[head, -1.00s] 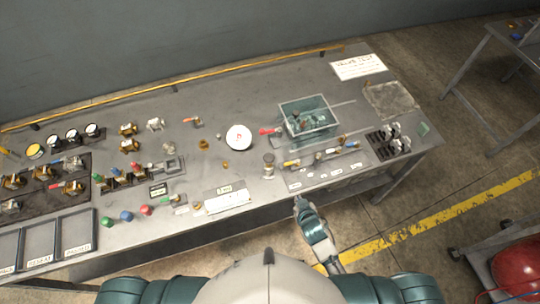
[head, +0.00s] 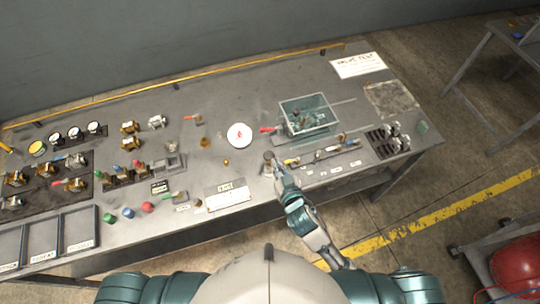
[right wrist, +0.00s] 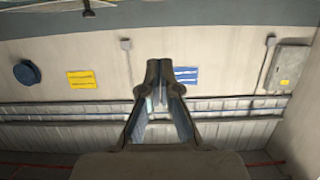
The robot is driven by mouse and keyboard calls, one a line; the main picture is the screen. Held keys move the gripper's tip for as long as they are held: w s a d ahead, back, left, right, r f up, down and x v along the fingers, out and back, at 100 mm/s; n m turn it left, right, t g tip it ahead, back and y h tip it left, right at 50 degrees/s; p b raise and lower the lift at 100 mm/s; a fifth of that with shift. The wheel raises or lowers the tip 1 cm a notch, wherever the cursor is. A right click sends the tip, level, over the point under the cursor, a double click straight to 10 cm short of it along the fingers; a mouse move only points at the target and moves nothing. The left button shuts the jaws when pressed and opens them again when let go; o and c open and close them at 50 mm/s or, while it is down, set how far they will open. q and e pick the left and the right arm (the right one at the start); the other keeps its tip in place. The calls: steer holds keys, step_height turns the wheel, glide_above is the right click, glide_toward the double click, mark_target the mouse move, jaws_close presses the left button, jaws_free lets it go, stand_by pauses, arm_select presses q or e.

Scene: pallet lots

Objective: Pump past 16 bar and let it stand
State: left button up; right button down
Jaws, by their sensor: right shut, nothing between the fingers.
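A round white gauge (head: 239,134) with a red mark lies face up mid-bench; its reading is too small to tell. To its right is a teal open tank (head: 305,122) with fittings inside and a red-handled lever (head: 270,129) at its left side. My right gripper (head: 273,161) is over the bench's front edge, close to a small grey cylinder (head: 267,158); I cannot tell whether they touch. In the right wrist view its fingers (right wrist: 159,72) are together and empty, against a far wall. My left gripper is out of view.
The bench (head: 215,105) holds valves, small gauges (head: 75,134) and coloured caps (head: 128,213) on the left. A valve rack (head: 388,138) and a white sign (head: 358,65) are on the right.

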glide_above(270, 156)
steer(key=shift+s+d+f+p, duration=0.1)
steer(key=shift+s+f+p, duration=0.1)
steer(key=shift+f, duration=0.25)
steer(key=shift+s+d+f+p, duration=0.1)
steer(key=shift+f+p, duration=0.1)
steer(key=shift+f, duration=0.25)
steer(key=f, duration=0.3)
steer(key=shift+s, duration=0.2)
steer(key=shift+s+f, duration=0.1)
steer(key=shift+f, duration=0.4)
steer(key=shift+a, duration=0.1)
step_height(270, 156, down, 4)
steer(key=b, duration=0.2)
steer(key=shift+b, duration=0.4)
steer(key=shift+s, duration=0.1)
